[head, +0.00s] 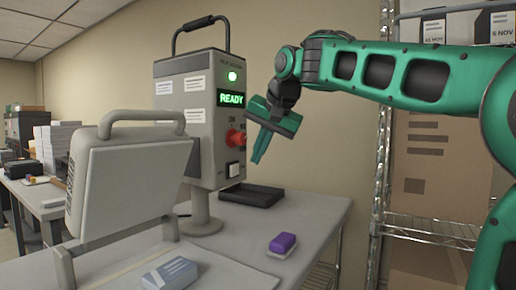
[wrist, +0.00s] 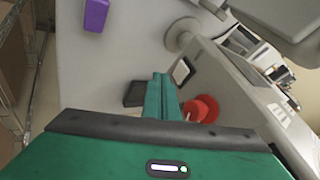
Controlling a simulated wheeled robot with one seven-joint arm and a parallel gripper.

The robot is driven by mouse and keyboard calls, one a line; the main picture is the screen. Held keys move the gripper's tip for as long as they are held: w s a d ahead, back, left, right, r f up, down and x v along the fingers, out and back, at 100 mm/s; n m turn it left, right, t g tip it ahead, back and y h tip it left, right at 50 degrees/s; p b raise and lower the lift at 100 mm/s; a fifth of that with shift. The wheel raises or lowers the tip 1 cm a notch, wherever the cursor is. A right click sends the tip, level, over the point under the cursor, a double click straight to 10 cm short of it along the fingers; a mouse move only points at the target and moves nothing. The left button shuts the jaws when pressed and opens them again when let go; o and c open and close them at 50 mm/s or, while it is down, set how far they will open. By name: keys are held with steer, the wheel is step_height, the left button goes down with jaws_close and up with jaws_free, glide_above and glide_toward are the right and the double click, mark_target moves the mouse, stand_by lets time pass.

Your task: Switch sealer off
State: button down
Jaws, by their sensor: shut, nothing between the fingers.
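The sealer (head: 180,125) is a grey box on a post on the table, with a carry handle on top. Its front has a lit green lamp (head: 232,76), a green display (head: 231,98) reading READY, a red knob (head: 235,137) and a white rocker switch (head: 233,169) below it. My gripper (head: 257,160) is shut and empty, pointing down just right of the knob, apart from the panel as far as I can tell. In the wrist view the fingers (wrist: 160,92) lie beside the red knob (wrist: 201,109). The rocker is partly visible there (wrist: 182,71).
A black tray (head: 252,195) lies on the table (head: 215,255) below the panel. A purple block (head: 282,244) and a pale blue block (head: 170,273) are nearer. A grey hinged press (head: 123,185) stands at front left. Wire shelving (head: 384,130) is at right.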

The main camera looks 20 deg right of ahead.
mark_target(235, 176)
steer(key=shift+w+a+f, duration=0.5)
steer(key=shift+w+f, duration=0.1)
steer(key=shift+w, duration=0.3)
steer(key=shift+w+a+f, duration=0.55)
steer(key=shift+w, duration=0.4)
steer(key=shift+w+a+f, duration=0.5)
steer(key=shift+w+f, duration=0.1)
steer(key=shift+w, duration=0.3)
steer(key=shift+d, duration=0.1)
